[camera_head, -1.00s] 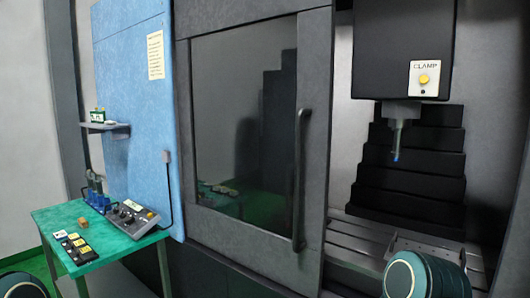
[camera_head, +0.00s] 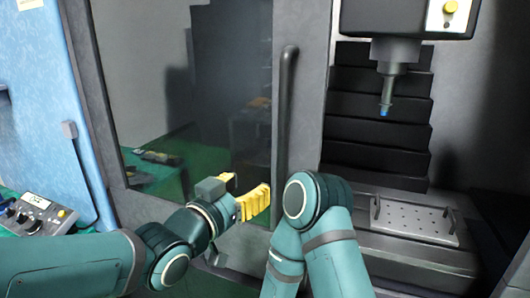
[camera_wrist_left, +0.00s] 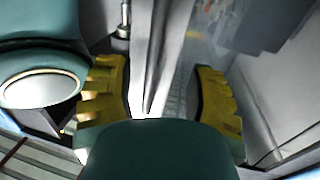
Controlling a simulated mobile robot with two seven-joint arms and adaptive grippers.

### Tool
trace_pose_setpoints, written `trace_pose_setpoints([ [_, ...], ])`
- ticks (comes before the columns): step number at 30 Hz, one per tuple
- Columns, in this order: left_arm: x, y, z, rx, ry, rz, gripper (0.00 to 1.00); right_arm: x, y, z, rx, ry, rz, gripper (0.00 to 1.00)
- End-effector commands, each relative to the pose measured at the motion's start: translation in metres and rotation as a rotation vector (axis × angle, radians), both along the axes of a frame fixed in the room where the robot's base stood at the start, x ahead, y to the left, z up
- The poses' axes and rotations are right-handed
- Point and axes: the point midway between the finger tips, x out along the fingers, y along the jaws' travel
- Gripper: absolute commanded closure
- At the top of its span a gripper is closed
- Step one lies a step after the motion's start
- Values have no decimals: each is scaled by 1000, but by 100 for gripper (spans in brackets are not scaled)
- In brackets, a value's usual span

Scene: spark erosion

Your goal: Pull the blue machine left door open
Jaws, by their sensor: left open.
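The left door (camera_head: 255,60) of the blue machine (camera_head: 40,110) has a dark grey frame around a large dark window. Its long vertical handle (camera_head: 285,110) is near the right edge; my teal arm links hide its lower end. My left gripper (camera_head: 246,197) has yellow fingers and is in front of the door's lower part, left of the handle in the picture. In the left wrist view, my left gripper (camera_wrist_left: 162,95) is open, fingers well apart. A long grey upright part shows between them; I cannot tell if it is touched. My right gripper is not in view.
Right of the door, the machine interior is exposed, with a spindle tool (camera_head: 387,95) hanging down and a perforated plate (camera_head: 415,220) on the machine bed. A control box (camera_head: 38,213) sits on a green table at the left.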

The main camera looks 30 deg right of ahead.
Motion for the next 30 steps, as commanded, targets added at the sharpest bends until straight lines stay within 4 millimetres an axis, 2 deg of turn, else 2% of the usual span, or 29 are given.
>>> trace_pose_setpoints([
  [8, 13, -28, 1, -1, -3, -5, 46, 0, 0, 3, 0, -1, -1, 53],
  [21, 54, -100, 1, -1, -3, -3, 46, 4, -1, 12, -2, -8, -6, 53],
  [30, 66, -119, 1, -1, -3, -1, 46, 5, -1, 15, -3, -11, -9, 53],
])
